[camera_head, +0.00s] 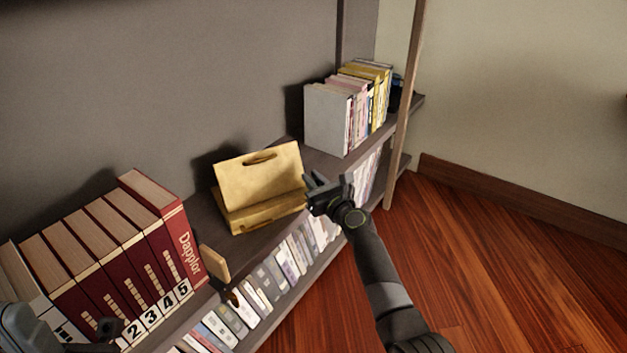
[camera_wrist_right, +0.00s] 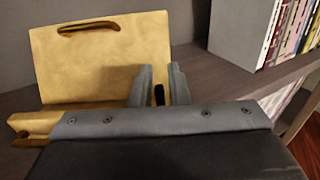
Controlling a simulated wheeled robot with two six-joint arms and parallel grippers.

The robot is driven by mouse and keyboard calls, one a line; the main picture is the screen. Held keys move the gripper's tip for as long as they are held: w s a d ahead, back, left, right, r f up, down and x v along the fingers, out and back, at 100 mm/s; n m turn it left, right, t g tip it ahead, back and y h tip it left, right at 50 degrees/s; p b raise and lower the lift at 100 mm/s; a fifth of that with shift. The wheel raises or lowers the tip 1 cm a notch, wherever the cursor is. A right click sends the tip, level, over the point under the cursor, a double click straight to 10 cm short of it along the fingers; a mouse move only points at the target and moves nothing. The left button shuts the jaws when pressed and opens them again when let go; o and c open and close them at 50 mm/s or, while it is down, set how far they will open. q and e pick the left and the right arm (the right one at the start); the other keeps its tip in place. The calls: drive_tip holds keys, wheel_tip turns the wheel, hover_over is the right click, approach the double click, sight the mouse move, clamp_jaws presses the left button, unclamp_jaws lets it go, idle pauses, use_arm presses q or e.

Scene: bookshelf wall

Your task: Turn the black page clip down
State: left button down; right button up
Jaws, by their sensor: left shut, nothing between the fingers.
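A tan wooden book stand (camera_head: 262,180) with a slot handle stands on the shelf; its tilted back panel also fills the left of the right wrist view (camera_wrist_right: 105,62). A small dark piece (camera_wrist_right: 158,95), perhaps the black page clip, shows between my right fingers in the right wrist view; I cannot tell whether they touch it. My right gripper (camera_head: 315,186) is at the stand's right end, its fingertips (camera_wrist_right: 160,85) a little apart. My left gripper (camera_head: 110,328) is shut and empty at the lower left, in front of the numbered books.
Red numbered volumes (camera_head: 120,240) stand left of the stand, with a small wooden block (camera_head: 215,264) beside them. Books with a grey end volume (camera_head: 328,118) stand to the right. A wooden post (camera_head: 403,110) rises at the shelf's right. A lower shelf holds several books (camera_head: 275,277).

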clamp_jaws()
drive_tip(key=shift+s+a+f+n+b, duration=0.25)
drive_tip(key=shift+a+n, duration=0.3)
drive_tip(key=shift+n, duration=0.6)
drive_tip(key=shift+s+a+f+n+b, duration=0.15)
drive_tip(key=shift+s+a+n, duration=0.3)
drive_tip(key=shift+n, duration=0.75)
drive_tip(key=shift+s+a+f+n+b, duration=0.1)
drive_tip(key=shift+s+a+f+n, duration=0.15)
drive_tip(key=shift+a+n, duration=0.65)
drive_tip(key=shift+d+n, duration=0.25)
drive_tip(key=shift+n, duration=0.1)
drive_tip(key=shift+o, duration=1.9)
unclamp_jaws()
